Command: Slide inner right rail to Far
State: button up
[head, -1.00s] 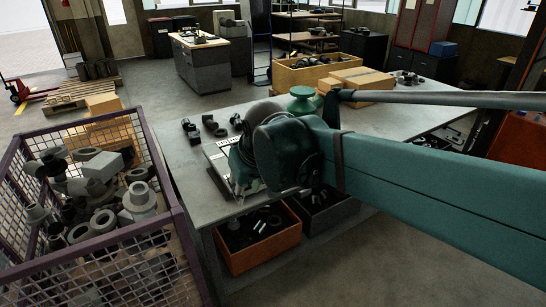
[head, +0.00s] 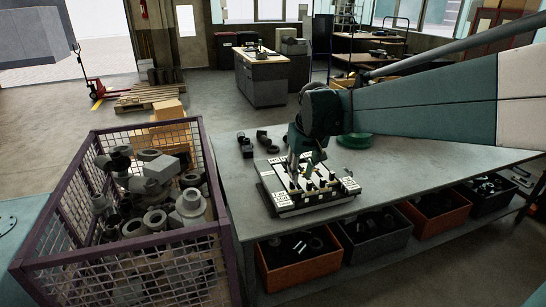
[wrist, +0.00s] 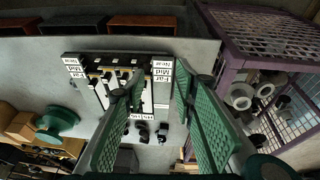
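The slider board (head: 283,208) is a black and white panel flat on the grey table. It also shows in the wrist view (wrist: 150,100), with several pale rails and dark knobs (wrist: 107,76) at its upper end. Near, Mid and Far label strips (wrist: 162,72) stand on both sides, with Near uppermost in the wrist view. I cannot tell which rail is the inner right one. My gripper (head: 305,163) is above the board, pointing down. In the wrist view its green fingers (wrist: 157,88) are apart with no object held between them; they hide part of the rails.
A purple mesh crate (head: 125,247) of metal parts stands left of the table (head: 400,165). Dark parts (head: 255,144) lie behind the board, and a green round object (head: 354,140) is right of my gripper. Orange and dark bins (head: 437,218) are under the table.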

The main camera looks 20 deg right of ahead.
jog(key=w+d+f+g+p, duration=0.2)
jog(key=w+d+f, duration=0.3)
jog(key=w+d, duration=0.6)
jog(key=g+p, duration=0.1)
jog(key=p, duration=0.2)
send_over(323, 179)
jog(key=shift+y, duration=0.3)
jog(key=f, duration=1)
jog(key=shift+a, duration=0.25)
jog(key=shift+w+d+f+g, duration=0.1)
jog(key=shift+d+f+g, duration=0.2)
jog(key=shift+f, duration=0.15)
jog(key=shift+f, duration=0.15)
jog(key=shift+f, duration=3.75)
jog(key=shift+c, duration=0.2)
grip_shut()
